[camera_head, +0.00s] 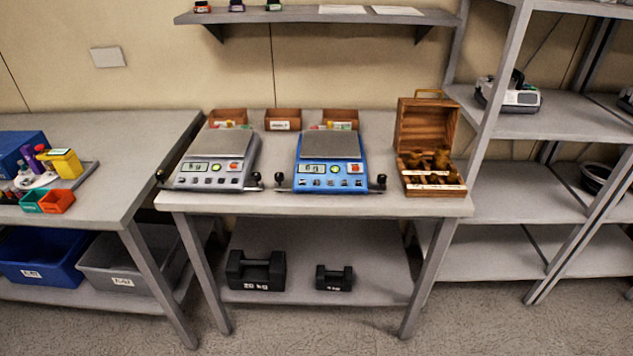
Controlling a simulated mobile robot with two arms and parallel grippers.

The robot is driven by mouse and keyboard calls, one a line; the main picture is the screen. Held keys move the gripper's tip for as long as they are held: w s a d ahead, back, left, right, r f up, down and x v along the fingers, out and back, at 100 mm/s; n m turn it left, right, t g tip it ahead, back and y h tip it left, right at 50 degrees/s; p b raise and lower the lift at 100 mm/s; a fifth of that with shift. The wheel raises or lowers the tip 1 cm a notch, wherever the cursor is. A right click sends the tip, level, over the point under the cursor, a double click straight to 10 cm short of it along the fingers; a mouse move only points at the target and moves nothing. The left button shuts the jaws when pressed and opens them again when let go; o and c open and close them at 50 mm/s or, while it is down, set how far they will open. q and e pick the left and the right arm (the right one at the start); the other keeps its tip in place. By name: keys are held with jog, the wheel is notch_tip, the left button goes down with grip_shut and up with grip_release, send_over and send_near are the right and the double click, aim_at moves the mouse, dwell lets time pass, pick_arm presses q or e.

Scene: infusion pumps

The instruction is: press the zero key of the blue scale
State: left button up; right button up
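The blue scale (329,177) stands on the middle table, right of a similar grey scale (217,170). It has a grey weighing plate (331,144) with nothing on it and a lit display (313,169) at its front left. A row of small keys (330,183) runs along its front edge, and a red-orange key (355,168) sits right of the display. The key labels are too small to read, so I cannot tell which is the zero key. Neither of my grippers is in view.
An open wooden weight box (430,150) stands right of the blue scale. Small brown bins (282,119) line the table's back. Black weights (256,270) rest on the lower shelf. A wall shelf (300,16) hangs above. Grey shelving (525,190) stands at the right.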

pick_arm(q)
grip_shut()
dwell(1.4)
